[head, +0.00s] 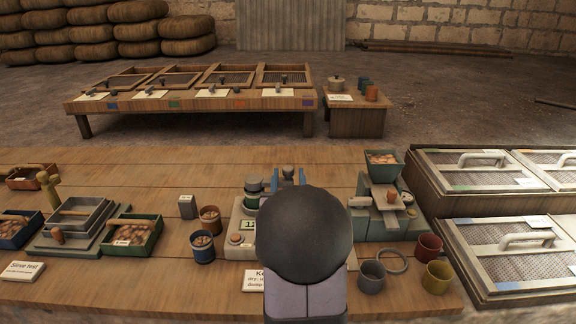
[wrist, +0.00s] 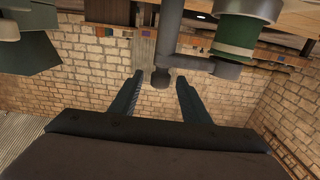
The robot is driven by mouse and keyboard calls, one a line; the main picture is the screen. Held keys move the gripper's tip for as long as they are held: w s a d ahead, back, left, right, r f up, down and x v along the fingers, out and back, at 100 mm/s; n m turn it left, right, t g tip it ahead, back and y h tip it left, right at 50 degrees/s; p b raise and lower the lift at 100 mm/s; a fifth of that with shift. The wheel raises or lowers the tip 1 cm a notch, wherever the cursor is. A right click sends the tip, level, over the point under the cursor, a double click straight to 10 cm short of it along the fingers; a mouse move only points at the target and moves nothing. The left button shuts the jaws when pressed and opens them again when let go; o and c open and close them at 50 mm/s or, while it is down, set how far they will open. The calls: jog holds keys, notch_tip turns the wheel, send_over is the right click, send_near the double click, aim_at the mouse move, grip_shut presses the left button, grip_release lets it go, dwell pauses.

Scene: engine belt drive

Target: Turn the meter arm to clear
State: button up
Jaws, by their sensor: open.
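The meter (head: 240,240) is a pale box with a lit display on the bench, mostly hidden behind my dark wrist. A grey cylinder with a green band stands on it; it also shows in the wrist view (wrist: 236,38). The meter arm (wrist: 168,40) is a grey bar with a rounded end, joined to a side pipe. Its grey knob (head: 288,173) shows past my wrist in the head view. My gripper (wrist: 159,76) is open, its two blue-grey fingers on either side of the bar's rounded end. I cannot tell whether either finger touches it.
Left of the meter stand two small cups (head: 203,246) of nuts and a grey block (head: 187,207). To the right are a hopper stand (head: 384,200), several cups and a ring (head: 392,261). Mesh-lidded trays (head: 510,250) line the right edge. A white card (head: 261,280) lies in front.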

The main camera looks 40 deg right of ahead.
jog(key=x, duration=0.6)
jog(key=shift+w+d+p, duration=0.2)
jog(key=shift+w+p, duration=0.05)
jog(key=shift+p, duration=0.1)
grip_shut()
